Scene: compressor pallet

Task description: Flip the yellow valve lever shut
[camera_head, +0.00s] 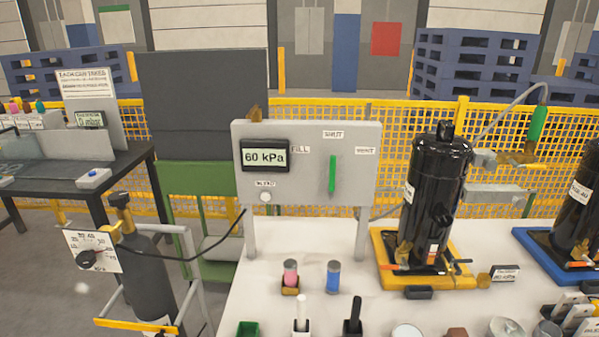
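A yellow lever (515,157) appears at the valve fitting beside the top of the black compressor (437,195). It looks roughly level, but its exact angle is too small to tell. A green-handled hose end (538,124) stands just above the fitting, with a grey hose curving from it. The grey panel (310,195) to the left has a green lever (332,173) standing upright, pointing at the SHUT label (333,134). Its display (265,156) reads 60 kPa. Neither of my grippers is in view.
The compressor stands on a yellow pallet (455,278) on the white table (255,296). A second black compressor (577,220) on a blue base is at the right edge. Small bottles, tools and cups line the table front. A gas cylinder (146,270) stands left.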

